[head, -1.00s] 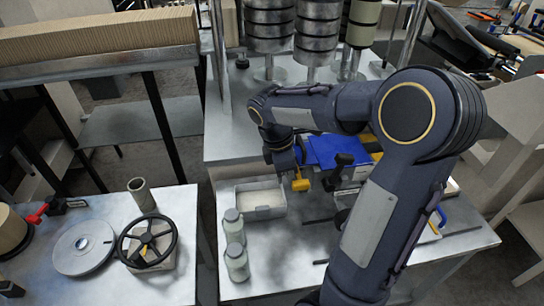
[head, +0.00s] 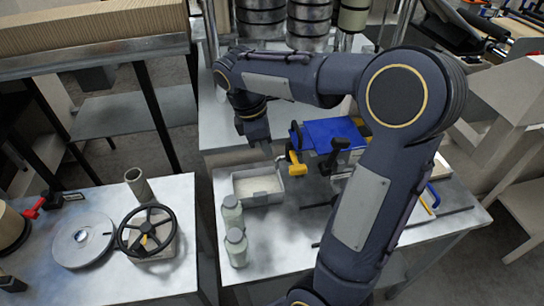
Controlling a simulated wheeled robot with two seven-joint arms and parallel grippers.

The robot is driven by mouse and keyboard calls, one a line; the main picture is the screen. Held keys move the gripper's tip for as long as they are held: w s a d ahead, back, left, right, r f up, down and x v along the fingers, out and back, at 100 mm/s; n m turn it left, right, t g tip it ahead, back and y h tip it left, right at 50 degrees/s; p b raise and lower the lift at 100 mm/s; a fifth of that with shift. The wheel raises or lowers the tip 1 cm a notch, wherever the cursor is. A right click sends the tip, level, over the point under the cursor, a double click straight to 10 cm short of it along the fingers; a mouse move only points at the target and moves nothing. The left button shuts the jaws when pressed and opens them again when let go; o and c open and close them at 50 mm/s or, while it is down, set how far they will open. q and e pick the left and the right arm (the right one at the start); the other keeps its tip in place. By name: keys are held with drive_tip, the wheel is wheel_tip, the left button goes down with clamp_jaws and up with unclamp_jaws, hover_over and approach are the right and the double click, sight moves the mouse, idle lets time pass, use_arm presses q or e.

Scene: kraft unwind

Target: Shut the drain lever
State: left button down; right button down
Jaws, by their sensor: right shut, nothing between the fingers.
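A yellow lever (head: 297,166), which looks like the drain lever, hangs just right of a grey metal tray (head: 284,193) on the metal bench. It slants downward, with a small metal piece beside its upper end. My right gripper (head: 262,148) reaches over the bench and points down above the tray's back edge. It is shut and empty, left of the lever and apart from it in the picture. Its fingertips are small and dark. My left gripper is not in view.
Two capped jars (head: 236,246) stand in front of the tray. Metal roller stacks (head: 262,20) stand behind. A black handwheel (head: 147,231) is on the left table.

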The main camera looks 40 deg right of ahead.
drive_tip(key=shift+v, duration=2.25)
drive_tip(key=shift+a, duration=0.1)
drive_tip(key=shift+f, duration=0.1)
drive_tip(key=s+a+f+m+t+y, duration=0.3)
drive_tip(key=s+a+m, duration=0.3)
drive_tip(key=s, duration=0.1)
drive_tip(key=s+a+f+m+t+y, duration=0.3)
drive_tip(key=s+a+m+t, duration=0.1)
drive_tip(key=s+a+m, duration=0.2)
drive_tip(key=shift+s+m, duration=0.5)
drive_tip(key=shift+s, duration=0.65)
drive_tip(key=shift+f, duration=0.1)
